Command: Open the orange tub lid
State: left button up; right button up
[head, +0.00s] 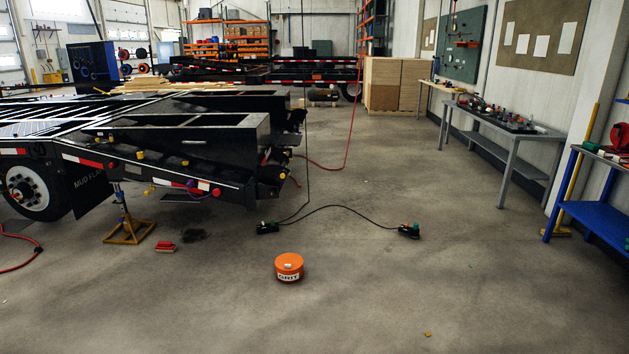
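An orange tub (289,273) stands upright on the concrete floor a little left of the middle of the head view. It has a white label that seems to read "GRIT". Its orange lid (289,260) is on top and looks closed, with a small pale mark on it. Neither of my grippers shows in this view.
A black trailer frame (190,135) fills the left, with a yellow stand (131,230) under it. A red brush-like thing (165,247) lies on the floor. A black cable (335,208) runs behind the tub. A grey workbench (505,128) and blue bench (600,212) line the right. Floor around the tub is clear.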

aim_at(288, 261)
jog(key=i, duration=1.8)
